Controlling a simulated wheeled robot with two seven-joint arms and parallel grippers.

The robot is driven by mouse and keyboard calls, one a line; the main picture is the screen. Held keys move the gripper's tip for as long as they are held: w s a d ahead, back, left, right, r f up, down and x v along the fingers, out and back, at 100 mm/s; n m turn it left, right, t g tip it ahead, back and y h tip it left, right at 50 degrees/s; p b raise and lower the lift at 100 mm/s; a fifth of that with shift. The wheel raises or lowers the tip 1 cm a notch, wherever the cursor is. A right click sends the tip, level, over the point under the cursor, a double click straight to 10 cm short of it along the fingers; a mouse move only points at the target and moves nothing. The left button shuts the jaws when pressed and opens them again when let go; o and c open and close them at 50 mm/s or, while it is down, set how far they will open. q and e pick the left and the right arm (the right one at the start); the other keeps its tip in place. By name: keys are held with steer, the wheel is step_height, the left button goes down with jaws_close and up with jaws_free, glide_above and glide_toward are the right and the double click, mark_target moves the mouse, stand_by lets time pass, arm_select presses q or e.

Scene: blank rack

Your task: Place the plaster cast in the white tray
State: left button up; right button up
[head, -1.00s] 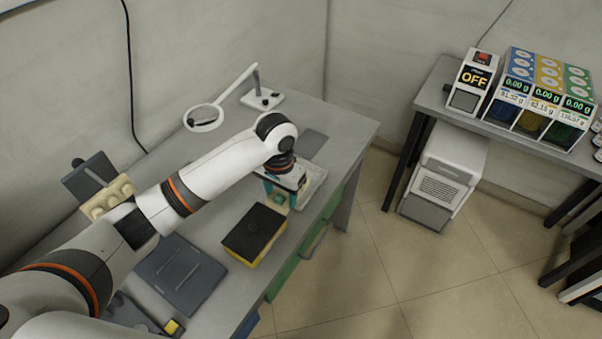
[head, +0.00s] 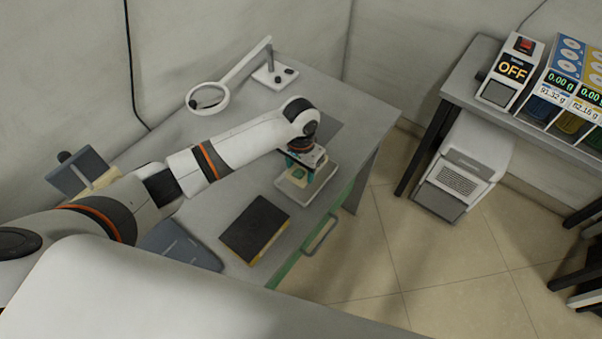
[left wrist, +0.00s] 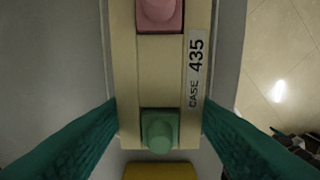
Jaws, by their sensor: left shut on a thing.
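My left gripper (head: 302,174) is over the white tray (head: 296,200) at the bench's right end. In the left wrist view its two teal fingers (left wrist: 160,130) are shut on the sides of a cream block (left wrist: 123,75) labelled CASE 435, with a pink piece (left wrist: 160,14) and a green piece (left wrist: 158,131) on it. I take this block for the plaster cast; its shape is mostly hidden in the head view. I cannot tell whether it touches the tray floor. My right gripper is out of view.
A black-topped yellow box (head: 254,229) lies near the tray. A magnifier lamp (head: 208,98) stands behind. A grey plate (head: 182,244) lies at left. A side table (head: 470,87) at right holds an OFF device (head: 511,71). A yellow thing (left wrist: 160,171) edges the wrist view.

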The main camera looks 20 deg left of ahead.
arm_select(q)
steer(key=f, duration=0.3)
steer(key=shift+w+f, duration=0.2)
steer(key=shift+f, duration=0.2)
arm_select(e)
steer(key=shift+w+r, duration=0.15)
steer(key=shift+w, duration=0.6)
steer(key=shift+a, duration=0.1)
arm_select(q)
steer(key=shift+f, duration=0.2)
steer(key=o, duration=1.1)
steer(key=shift+c, duration=0.2)
steer(key=shift+s, duration=0.1)
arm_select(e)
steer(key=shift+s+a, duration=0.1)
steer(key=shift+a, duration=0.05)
arm_select(q)
steer(key=shift+r, duration=0.1)
